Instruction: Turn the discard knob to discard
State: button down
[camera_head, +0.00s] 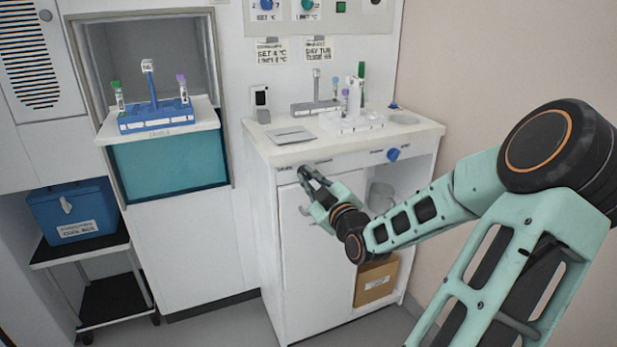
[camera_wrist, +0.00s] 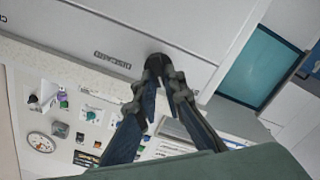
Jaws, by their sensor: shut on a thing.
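My gripper (camera_head: 309,174) is at the front panel (camera_head: 352,161) under the counter, left of the blue knob (camera_head: 393,154). In the wrist view, my gripper (camera_wrist: 158,68) has its fingertips together against the panel, shut on the discard knob. The fingers hide the knob, so its pointer and turn angle cannot be seen. A small dark label (camera_wrist: 112,60) sits beside the fingertips in the wrist view, upside down and hard to read. In the head view, small labels lie on both sides of the fingers.
The counter (camera_head: 290,152) above carries a white rack (camera_head: 350,123) with tubes and a flat grey plate (camera_head: 291,135). A blue tube rack (camera_head: 155,118) stands on the hatch shelf at left. A cardboard box (camera_head: 376,283) sits in the open bay below my arm.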

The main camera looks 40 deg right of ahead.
jog(key=shift+r, duration=0.15)
jog(key=m+p, duration=0.3)
jog(key=shift+r, duration=0.15)
jog(key=shift+s+d+f+m+p, duration=0.15)
jog(key=shift+m+p, duration=1.15)
jog(key=shift+m, duration=0.75)
jog(key=shift+w+d+m+p, duration=0.1)
jog(key=shift+m+p, duration=1.2)
jog(key=shift+m, duration=0.8)
jog(key=shift+s+d+f+m+p, duration=0.15)
jog(key=shift+m+p, duration=1.15)
jog(key=shift+m, duration=1.05)
jog(key=c, duration=2)
grip_release()
